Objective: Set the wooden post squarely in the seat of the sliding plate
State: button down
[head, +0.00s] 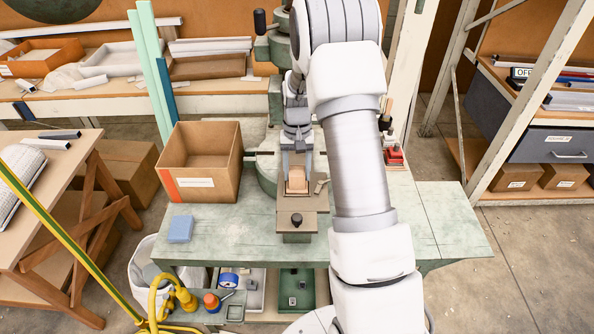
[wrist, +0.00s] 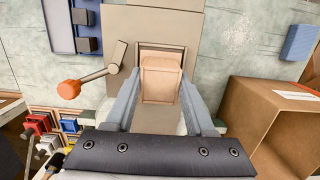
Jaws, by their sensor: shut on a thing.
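The wooden post (head: 297,186) is a pale block at the sliding plate (head: 288,227). In the wrist view the post (wrist: 161,80) is between the two fingers of my gripper (wrist: 160,84), which are shut on its sides. The seat shows as a dark-edged rectangular recess in the plate (wrist: 150,19), just beyond and partly behind the post. The post looks roughly in line with the seat's edges. Its lower end is hidden, so I cannot tell whether it is inside the seat or above it. In the head view my gripper (head: 297,166) points down over the plate.
A lever with an orange knob (wrist: 69,90) lies beside the seat. An open cardboard box (head: 200,185) and a blue block (head: 180,229) are on the green bench (head: 240,235).

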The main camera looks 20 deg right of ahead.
jog(key=shift+c, duration=1.2)
grip_release()
